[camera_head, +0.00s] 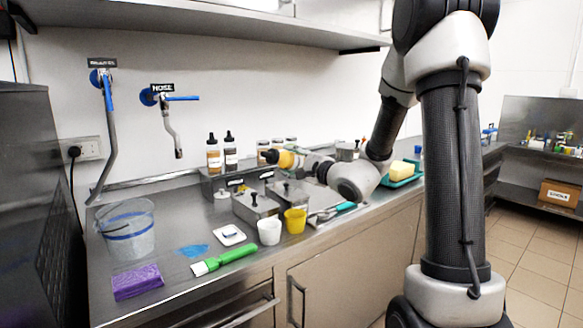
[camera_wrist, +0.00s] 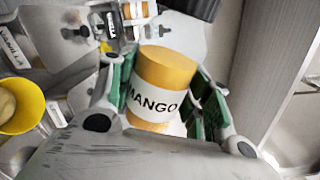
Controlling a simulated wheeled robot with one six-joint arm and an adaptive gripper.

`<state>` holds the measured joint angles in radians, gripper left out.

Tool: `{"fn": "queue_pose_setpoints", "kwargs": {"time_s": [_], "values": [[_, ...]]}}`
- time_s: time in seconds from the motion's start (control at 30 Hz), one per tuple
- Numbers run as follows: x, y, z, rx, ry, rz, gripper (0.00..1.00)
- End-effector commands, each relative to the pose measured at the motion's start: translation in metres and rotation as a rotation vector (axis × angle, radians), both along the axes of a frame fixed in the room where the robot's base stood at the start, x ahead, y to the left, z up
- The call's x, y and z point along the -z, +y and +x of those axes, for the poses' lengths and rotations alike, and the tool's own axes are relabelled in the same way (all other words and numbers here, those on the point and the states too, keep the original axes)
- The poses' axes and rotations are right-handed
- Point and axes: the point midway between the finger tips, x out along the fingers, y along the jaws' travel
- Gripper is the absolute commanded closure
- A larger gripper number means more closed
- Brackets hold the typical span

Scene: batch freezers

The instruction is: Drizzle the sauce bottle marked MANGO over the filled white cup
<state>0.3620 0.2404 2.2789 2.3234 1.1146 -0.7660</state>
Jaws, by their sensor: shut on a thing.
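My gripper (camera_wrist: 165,100) is shut on the mango bottle (camera_wrist: 163,72), a yellow-orange cylinder with a white label reading MANGO, between green-lined fingers. In the head view the yellow bottle (camera_head: 287,159) is held above the counter, in front of the back ledge, and looks tipped toward horizontal with a dark end to the left. The white cup (camera_head: 269,232) stands upright on the counter, lower and nearer than the bottle; its contents cannot be made out. The bottle is apart from the cup. No sauce stream shows.
A yellow cup (camera_head: 295,221) stands beside the white cup; a yellow cup also shows in the wrist view (camera_wrist: 22,105). Lidded metal tubs (camera_head: 256,207) stand behind. Two dark-capped bottles (camera_head: 213,155) stand on the ledge.

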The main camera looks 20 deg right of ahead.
Motion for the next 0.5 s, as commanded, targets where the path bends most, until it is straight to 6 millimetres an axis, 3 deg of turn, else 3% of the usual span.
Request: {"fn": "queue_pose_setpoints", "kwargs": {"time_s": [0.5], "values": [[-0.0076, -0.0002, 0.0003, 0.001, 0.03, 0.086, 0.76]]}}
